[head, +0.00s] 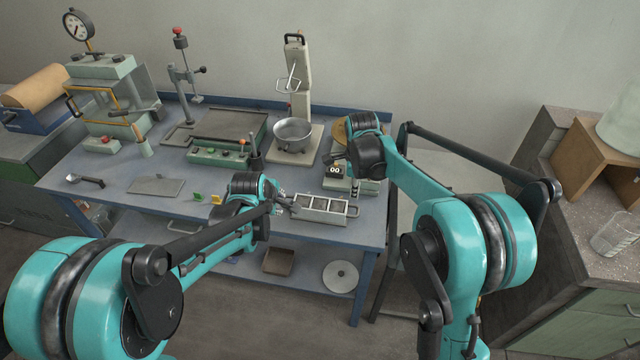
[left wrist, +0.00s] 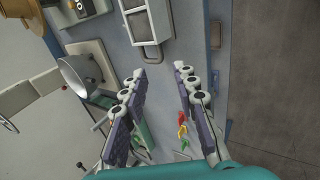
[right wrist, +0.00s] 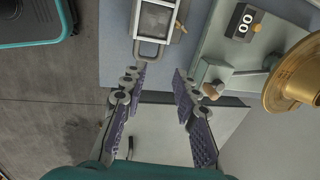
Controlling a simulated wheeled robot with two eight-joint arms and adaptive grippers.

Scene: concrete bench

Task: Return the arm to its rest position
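My left gripper (head: 282,199) is at the left end of the three-compartment metal mould (head: 325,209), above the bench. In the left wrist view my left gripper (left wrist: 165,75) has its fingers apart with nothing between them; the mould (left wrist: 148,27) shows beyond the tips. My right arm reaches in over the bench's right end, and its gripper is mostly hidden by its own wrist in the head view. In the right wrist view my right gripper (right wrist: 158,75) is open and empty, with the mould (right wrist: 157,22) beyond its tips. I cannot tell whether either gripper touches anything.
A scale with a "00" display (head: 335,170) and brass pan (right wrist: 295,78) lies close to my right gripper. A metal pot (head: 293,135), green control box (head: 218,157), grey plate (head: 156,186) and scoop (head: 85,180) are on the blue bench (head: 120,203). A side counter (head: 590,205) stands right.

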